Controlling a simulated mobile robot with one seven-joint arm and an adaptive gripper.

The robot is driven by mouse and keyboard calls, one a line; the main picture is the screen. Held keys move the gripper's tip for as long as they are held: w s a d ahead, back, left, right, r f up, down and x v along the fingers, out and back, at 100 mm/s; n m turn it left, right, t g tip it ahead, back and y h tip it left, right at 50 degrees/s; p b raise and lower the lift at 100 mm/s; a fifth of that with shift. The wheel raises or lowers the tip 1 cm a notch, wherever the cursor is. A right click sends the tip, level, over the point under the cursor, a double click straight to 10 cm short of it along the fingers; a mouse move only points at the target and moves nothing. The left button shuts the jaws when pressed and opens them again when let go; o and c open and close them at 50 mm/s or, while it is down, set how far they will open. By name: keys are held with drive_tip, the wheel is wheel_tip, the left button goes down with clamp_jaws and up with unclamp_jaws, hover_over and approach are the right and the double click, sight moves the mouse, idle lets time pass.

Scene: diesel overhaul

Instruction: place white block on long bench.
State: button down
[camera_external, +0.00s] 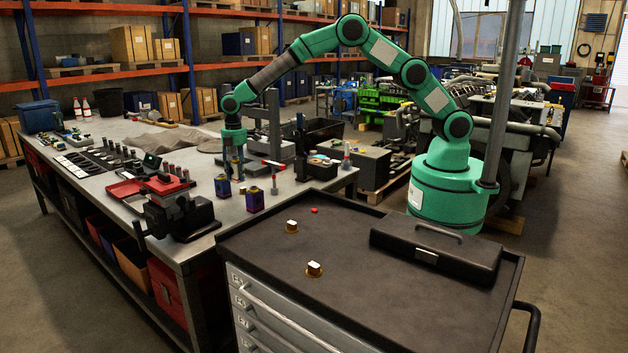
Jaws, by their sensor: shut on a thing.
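The long bench (85,137) runs along the left, with a grey top crowded with parts. I cannot tell which white block the task names.
A black press-like stand (274,135) rises just right of my gripper.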

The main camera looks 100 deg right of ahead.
drive_tip(key=shift+f, duration=3.05)
drive_tip(key=shift+f, duration=0.1)
drive_tip(key=shift+f+b, duration=0.3)
drive_tip(key=shift+f, duration=1.45)
drive_tip(key=shift+f, duration=0.15)
drive_tip(key=c, duration=1)
unclamp_jaws()
drive_tip(key=shift+c, duration=0.2)
wheel_tip(320, 180, up, 12)
drive_tip(key=shift+s+r+p, duration=0.1)
drive_tip(key=shift+p, duration=0.25)
